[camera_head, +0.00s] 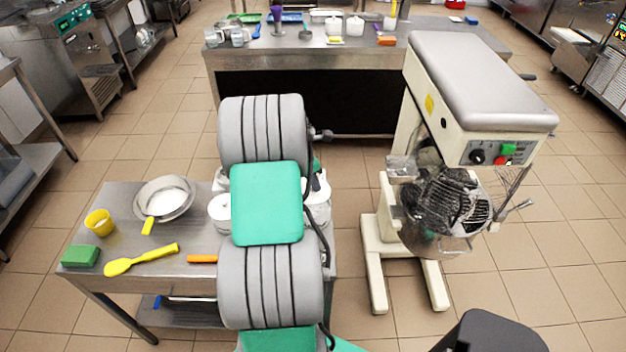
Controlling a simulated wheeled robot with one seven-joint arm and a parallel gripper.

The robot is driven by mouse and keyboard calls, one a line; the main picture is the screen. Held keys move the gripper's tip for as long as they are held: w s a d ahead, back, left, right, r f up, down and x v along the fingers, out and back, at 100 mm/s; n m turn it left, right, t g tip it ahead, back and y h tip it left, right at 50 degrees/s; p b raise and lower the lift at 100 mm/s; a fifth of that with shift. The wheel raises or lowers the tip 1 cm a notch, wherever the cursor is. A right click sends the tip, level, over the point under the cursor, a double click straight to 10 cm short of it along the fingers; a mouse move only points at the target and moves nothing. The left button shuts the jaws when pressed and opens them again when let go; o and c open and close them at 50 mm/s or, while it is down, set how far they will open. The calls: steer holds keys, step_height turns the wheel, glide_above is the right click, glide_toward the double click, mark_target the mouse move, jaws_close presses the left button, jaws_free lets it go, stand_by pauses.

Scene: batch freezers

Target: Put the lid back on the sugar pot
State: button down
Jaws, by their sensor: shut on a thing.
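A round white pot (219,211) stands on the near steel table, just left of my arm, which covers part of it. I cannot tell whether this is the sugar pot or whether its top is covered. More white shapes (320,192) show at the right edge of my arm, too hidden to name. My gripper is hidden behind my own arm links, so its fingers and anything in them do not show. No separate lid can be made out.
The near table (130,218) also holds a steel pan (166,190) of white contents, a yellow cup (99,222), a green sponge (80,256), a yellow spoon (140,260) and an orange-handled tool (202,258). A large mixer (470,90) stands right. A cluttered counter (290,58) is behind.

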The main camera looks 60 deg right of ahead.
mark_target(311, 190)
steer(key=shift+d+n, duration=0.1)
steer(key=shift+n, duration=0.3)
steer(key=shift+f, duration=0.15)
step_height(311, 190, down, 4)
steer(key=b, duration=0.4)
steer(key=shift+f, duration=0.15)
steer(key=shift+f+b, duration=0.3)
steer(key=shift+f, duration=0.6)
steer(key=shift+s+d+r+p, duration=0.1)
steer(key=shift+d+p, duration=0.15)
steer(key=shift+p, duration=0.1)
steer(key=shift+f, duration=0.2)
stand_by(0.9)
